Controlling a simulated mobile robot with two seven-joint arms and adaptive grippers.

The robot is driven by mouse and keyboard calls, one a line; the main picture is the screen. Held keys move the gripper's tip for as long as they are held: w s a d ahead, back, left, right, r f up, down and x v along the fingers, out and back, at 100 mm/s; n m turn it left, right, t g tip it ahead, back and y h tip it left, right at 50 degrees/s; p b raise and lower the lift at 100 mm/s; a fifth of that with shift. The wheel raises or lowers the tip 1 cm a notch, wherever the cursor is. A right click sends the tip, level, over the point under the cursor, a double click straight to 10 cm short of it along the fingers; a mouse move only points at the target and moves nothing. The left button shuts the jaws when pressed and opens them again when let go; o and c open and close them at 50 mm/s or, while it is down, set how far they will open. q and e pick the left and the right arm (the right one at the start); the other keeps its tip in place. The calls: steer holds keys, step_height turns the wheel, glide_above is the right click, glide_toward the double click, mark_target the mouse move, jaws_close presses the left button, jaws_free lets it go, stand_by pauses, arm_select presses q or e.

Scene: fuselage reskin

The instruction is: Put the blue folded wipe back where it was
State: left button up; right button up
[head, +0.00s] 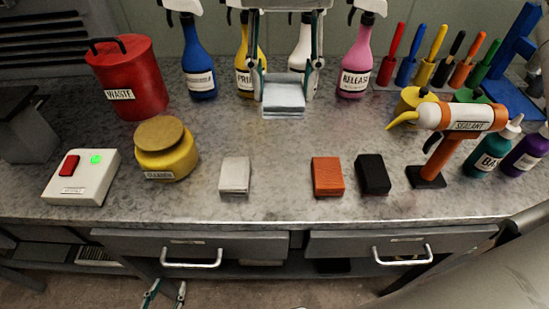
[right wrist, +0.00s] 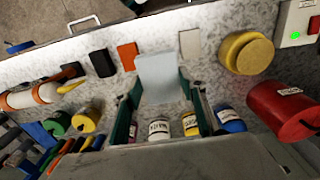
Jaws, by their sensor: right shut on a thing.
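The folded wipe (head: 284,99), pale blue-white with layered edges, is at the back middle of the bench in the head view. My right gripper (head: 286,80) comes down from above with a finger on each side of it and is shut on it. The wipe also shows between the fingers in the right wrist view (right wrist: 160,78). I cannot tell whether its underside touches the bench. My left gripper (head: 165,294) is low at the bottom edge, in front of the drawers, with its fingertips apart and nothing visible between them.
Spray bottles, blue (head: 198,65), yellow (head: 247,70), white (head: 301,65) and pink (head: 356,65), stand close behind and beside the wipe. A white block (head: 235,175), orange block (head: 327,176) and black block (head: 373,174) lie near the front. The bench (head: 270,142) between is clear.

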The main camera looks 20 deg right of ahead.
step_height(320, 180, down, 7)
steer(key=b, duration=0.1)
glide_above(281, 180)
step_height(281, 180, down, 9)
steer(key=shift+r+b, duration=0.1)
steer(key=shift+b, duration=0.35)
arm_select(q)
steer(key=shift+s+a+f, duration=0.1)
steer(key=shift+a+f, duration=0.05)
steer(key=shift+f, duration=0.3)
steer(key=shift+s+a+f, duration=0.1)
steer(key=shift+f, duration=0.35)
arm_select(e)
steer(key=shift+f, duration=1.95)
steer(key=shift+f, duration=0.15)
steer(key=o, duration=1)
